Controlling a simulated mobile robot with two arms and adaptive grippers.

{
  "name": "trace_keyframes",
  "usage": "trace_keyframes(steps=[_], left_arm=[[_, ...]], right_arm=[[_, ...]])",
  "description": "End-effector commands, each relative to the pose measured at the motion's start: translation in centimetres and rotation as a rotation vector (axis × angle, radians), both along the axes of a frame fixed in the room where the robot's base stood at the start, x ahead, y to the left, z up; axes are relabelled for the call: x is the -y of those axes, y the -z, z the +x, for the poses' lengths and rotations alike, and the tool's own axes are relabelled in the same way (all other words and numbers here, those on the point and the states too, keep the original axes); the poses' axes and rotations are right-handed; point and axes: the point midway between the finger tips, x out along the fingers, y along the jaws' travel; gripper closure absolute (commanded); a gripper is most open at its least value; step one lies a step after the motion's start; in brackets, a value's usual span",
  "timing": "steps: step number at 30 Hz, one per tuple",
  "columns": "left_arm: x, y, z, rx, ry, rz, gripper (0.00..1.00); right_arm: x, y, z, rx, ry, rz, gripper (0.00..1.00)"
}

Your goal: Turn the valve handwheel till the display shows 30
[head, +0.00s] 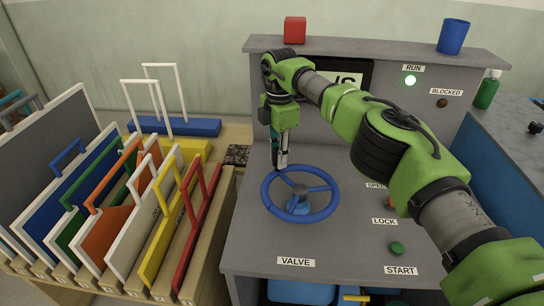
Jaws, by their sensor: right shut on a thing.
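The blue valve handwheel (326,208) lies flat on the grey console top, above the VALVE label (296,262). My right gripper (281,163) points down at the wheel's far-left rim and is shut on it. The dark display (362,79) is on the upright back panel. My left gripper is not in view.
A green START button (397,248) and a LOCK label (384,221) lie right of the wheel, near my right arm. A red block (295,30) and blue cup (453,36) stand on the ledge.

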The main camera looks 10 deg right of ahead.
Motion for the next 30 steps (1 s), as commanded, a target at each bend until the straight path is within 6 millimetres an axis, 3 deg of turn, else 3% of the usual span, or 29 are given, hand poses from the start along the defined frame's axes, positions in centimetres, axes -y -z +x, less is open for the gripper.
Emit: trace_keyframes(steps=[10, 30], left_arm=[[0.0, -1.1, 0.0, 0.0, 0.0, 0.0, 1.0], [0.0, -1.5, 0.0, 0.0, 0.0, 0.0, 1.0]], right_arm=[[2.4, -0.3, 0.9, 0.005, 0.261, -0.001, 1.0], [3.9, -0.2, 1.2, 0.007, 0.259, -0.004, 1.0]])
